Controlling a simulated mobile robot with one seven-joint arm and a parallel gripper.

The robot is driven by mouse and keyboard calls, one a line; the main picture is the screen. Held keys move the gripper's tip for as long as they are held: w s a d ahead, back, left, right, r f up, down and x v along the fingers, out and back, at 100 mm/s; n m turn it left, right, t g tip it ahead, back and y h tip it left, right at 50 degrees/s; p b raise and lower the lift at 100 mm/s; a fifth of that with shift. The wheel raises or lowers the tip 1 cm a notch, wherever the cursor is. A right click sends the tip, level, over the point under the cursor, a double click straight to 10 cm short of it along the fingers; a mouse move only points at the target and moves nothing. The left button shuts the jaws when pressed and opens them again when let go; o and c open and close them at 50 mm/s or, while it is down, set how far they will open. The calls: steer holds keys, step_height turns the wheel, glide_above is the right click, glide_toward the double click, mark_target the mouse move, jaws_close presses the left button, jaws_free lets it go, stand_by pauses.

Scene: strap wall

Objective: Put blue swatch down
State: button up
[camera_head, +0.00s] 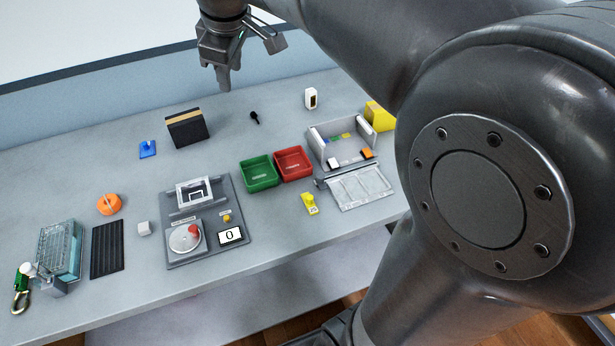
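A blue flat piece with a small raised part, which looks like the blue swatch (148,150), lies on the grey table at the back left, beside a dark box. My gripper (226,86) hangs above the back of the table, up and to the right of the blue piece and clear of it. Its fingers point down and overlap in this view, so their opening is hidden. Nothing is visibly held between them.
The dark box (187,128) stands right of the blue piece. Green (259,186) and red (308,176) bins sit mid-table, with a grey open box (321,148) to their right. A device panel (238,205) lies in front. Table left of the blue piece is clear.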

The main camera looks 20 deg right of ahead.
steer(key=s+d+f+m, duration=0.2)
steer(key=s+f+m, duration=0.1)
steer(key=s, duration=0.4)
steer(key=s+d+f+m+t, duration=0.1)
steer(key=s+d+f+m, duration=0.1)
steer(key=s+f+m, duration=0.2)
steer(key=s+d+f+m, duration=0.2)
steer(key=s+f+m, duration=0.1)
steer(key=s, duration=0.7)
steer(key=shift+s+d+f+m, duration=0.15)
steer(key=shift+s+m, duration=0.15)
steer(key=shift+m, duration=0.2)
